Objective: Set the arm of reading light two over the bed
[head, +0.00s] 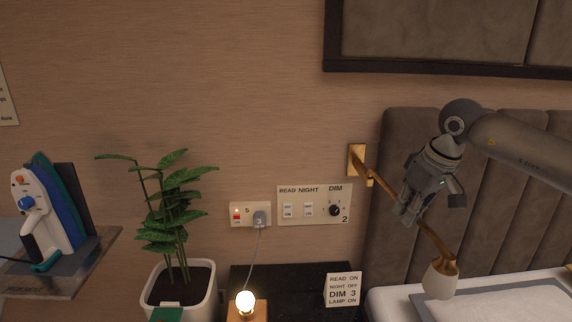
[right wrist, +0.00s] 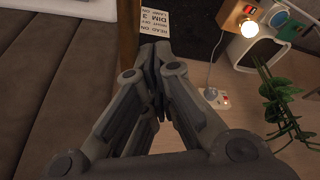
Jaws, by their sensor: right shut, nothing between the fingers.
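The reading light has a brass wall plate (head: 357,165) and a brass arm (head: 435,238) that slants down to the right to a whitish shade (head: 440,282), in front of the headboard beside the pillow. My right gripper (head: 407,214) is in front of the middle of the arm and hides part of it. It is shut and empty, fingers pointing down. In the right wrist view the shut fingers (right wrist: 158,75) are beside the brass arm (right wrist: 128,32); I cannot tell whether they touch it. My left gripper is not in view.
The padded headboard (head: 400,130) and bed with pillow (head: 510,303) are at the right. A switch panel (head: 313,205), a socket with a plug (head: 250,215), an instruction card (head: 343,289), a lit bulb (head: 245,302), a potted plant (head: 180,285) and an iron (head: 42,215) are at the left.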

